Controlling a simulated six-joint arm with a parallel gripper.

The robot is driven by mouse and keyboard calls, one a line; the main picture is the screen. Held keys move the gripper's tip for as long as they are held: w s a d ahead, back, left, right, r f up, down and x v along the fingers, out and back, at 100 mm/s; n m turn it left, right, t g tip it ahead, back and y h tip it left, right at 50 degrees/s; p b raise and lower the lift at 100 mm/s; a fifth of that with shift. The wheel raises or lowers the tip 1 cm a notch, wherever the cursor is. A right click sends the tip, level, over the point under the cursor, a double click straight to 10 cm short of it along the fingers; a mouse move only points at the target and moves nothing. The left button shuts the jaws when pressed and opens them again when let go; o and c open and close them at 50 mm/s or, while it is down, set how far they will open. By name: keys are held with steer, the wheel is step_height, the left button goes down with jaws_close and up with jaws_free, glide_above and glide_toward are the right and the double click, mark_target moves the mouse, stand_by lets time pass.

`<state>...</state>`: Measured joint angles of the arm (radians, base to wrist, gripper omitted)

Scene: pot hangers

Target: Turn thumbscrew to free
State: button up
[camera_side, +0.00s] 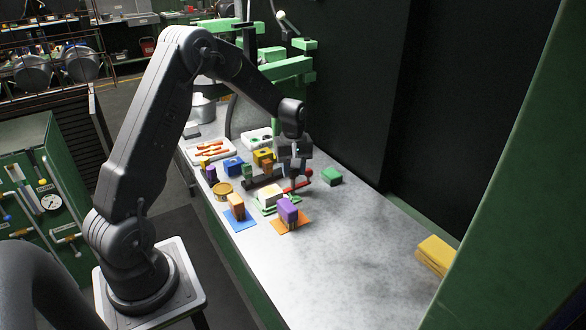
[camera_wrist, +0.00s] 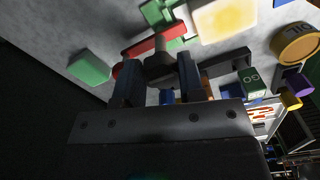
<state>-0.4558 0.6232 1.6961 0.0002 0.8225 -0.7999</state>
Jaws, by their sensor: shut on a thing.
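My gripper (camera_side: 294,168) points down over the cluster of items on the bench. In the wrist view its two fingers (camera_wrist: 160,82) stand on either side of a dark grey knob-like piece, apparently the thumbscrew (camera_wrist: 159,66), and are shut on it. A narrower grey stem shows beyond the knob. A red bar (camera_wrist: 150,43) passes behind the stem, and the same red bar (camera_side: 299,187) shows by the fingers in the side view. A dark bar (camera_wrist: 228,63) extends to the right of the fingers. The fingers partly hide the screw's base.
A green block (camera_side: 332,176) lies right of the gripper. A yellow stack (camera_side: 437,254) lies far right. The near bench is clear.

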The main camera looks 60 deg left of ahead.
mark_target(293, 170)
stand_by(0.5)
steer(key=o, duration=0.9)
steer(key=shift+o, duration=0.2)
step_height(293, 170, up, 14)
